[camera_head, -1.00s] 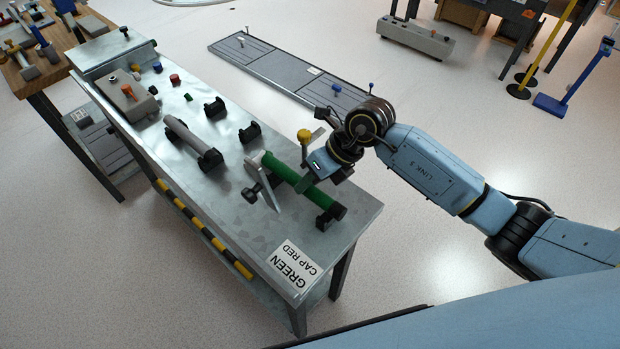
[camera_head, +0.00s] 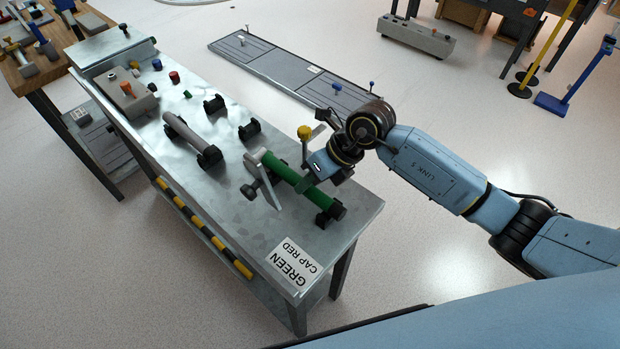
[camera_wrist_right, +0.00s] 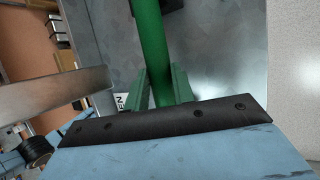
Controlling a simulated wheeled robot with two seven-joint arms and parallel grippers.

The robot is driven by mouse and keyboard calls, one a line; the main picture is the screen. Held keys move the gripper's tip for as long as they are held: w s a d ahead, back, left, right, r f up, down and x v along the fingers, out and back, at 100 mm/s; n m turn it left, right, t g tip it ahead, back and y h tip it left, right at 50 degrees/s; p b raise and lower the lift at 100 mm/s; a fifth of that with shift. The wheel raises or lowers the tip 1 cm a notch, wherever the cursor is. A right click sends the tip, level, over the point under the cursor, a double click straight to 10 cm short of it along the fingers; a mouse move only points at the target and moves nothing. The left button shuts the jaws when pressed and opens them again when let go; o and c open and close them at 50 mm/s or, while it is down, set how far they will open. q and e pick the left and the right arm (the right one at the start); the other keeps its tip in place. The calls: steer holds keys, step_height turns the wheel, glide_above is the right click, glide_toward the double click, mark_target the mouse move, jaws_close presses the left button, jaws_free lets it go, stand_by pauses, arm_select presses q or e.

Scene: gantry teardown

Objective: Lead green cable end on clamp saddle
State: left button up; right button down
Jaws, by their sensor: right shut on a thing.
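The green cable (camera_head: 285,172) is a thick green cylinder lying lengthwise over the near end of the metal bench. Its near end is at a black saddle (camera_head: 331,214); its far end is beside a pale grey bar (camera_head: 271,188) and a black knob (camera_head: 250,191). My right gripper (camera_head: 304,184) is shut around the cable's middle from the right. In the right wrist view, the green cable (camera_wrist_right: 151,45) runs between the two green-looking fingers. Whether the far end touches a saddle is hidden. My left gripper is not in view.
A yellow-topped post (camera_head: 304,132) stands close to my right gripper. A grey cylinder (camera_head: 186,131) lies on black saddles farther along the bench (camera_head: 235,210), near two empty black saddles (camera_head: 249,131). A label (camera_head: 293,264) reads GREEN CAP RED.

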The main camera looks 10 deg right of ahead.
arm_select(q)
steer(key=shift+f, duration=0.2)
arm_select(e)
steer(key=shift+f, duration=0.3)
steer(key=c, duration=1.1)
jaws_free()
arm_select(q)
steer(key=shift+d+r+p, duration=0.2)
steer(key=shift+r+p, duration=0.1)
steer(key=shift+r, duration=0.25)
arm_select(e)
steer(key=v, duration=1.3)
steer(key=shift+r, duration=0.2)
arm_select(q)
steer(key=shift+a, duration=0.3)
arm_select(e)
steer(key=shift+s, duration=0.1)
